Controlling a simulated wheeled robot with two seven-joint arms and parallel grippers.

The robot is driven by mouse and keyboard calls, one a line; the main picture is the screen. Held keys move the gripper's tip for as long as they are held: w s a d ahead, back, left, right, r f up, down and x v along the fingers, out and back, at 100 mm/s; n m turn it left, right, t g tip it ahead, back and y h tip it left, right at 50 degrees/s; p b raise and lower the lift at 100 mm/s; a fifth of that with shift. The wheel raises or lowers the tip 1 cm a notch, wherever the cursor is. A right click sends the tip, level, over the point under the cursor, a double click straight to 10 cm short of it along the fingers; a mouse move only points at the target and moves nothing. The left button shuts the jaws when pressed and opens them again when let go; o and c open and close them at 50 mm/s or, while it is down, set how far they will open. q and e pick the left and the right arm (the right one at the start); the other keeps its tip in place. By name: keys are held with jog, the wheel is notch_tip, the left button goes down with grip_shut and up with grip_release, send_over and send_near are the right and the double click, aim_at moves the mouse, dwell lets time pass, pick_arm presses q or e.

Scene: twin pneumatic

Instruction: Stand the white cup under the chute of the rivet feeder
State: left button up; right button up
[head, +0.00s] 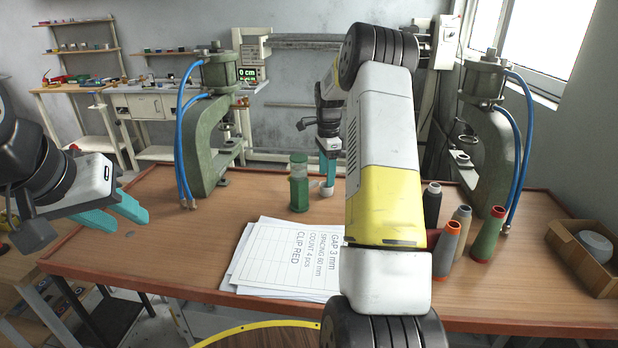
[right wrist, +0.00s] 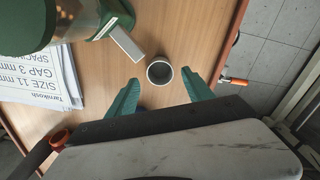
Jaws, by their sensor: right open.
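The small white cup (right wrist: 160,71) stands upright on the wooden table, its open mouth facing my right wrist camera. In the head view, the cup (head: 326,189) is just right of the green rivet feeder (head: 299,187). The feeder's pale chute (right wrist: 125,42) ends close to the cup in the right wrist view; the cup looks beside the chute end, not under it. My right gripper (head: 327,166) is open, pointing down, with its teal fingers on either side of the cup and a gap to each. My left gripper (head: 112,209) is open and empty beyond the table's left edge.
Printed sheets (head: 280,262) lie in front of the feeder. Two green presses with blue hoses, the left press (head: 205,135) and right press (head: 487,140), flank the table. Several thread spools (head: 447,248) stand on the right, near a cardboard box (head: 590,262). My right arm hides the middle.

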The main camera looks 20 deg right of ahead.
jog(key=s+a+r+n+t, duration=0.1)
jog(key=s+a+r+n, duration=0.15)
jog(key=r, duration=0.55)
jog(key=s+a+r+n+t, duration=0.1)
jog(key=s+a+r+n, duration=0.2)
jog(key=r, duration=0.5)
jog(key=s+a+r+n+t, duration=0.1)
jog(key=s+a+r+n, duration=0.15)
jog(key=s, duration=0.35)
jog(key=s+a+r+n, duration=0.2)
jog(key=s+a+r, duration=0.1)
jog(key=s, duration=0.2)
jog(key=s+a+f+n+t+y, duration=0.1)
jog(key=s+a+n, duration=0.2)
jog(key=s, duration=0.5)
jog(key=s+a+f+n+t+y, duration=0.1)
jog(key=s+a+n, duration=0.3)
jog(key=s, duration=0.5)
jog(key=shift+s+f+n+t, duration=0.2)
jog(key=shift+f+n+t, duration=0.3)
jog(key=shift+n, duration=0.6)
jog(key=shift+r, duration=0.2)
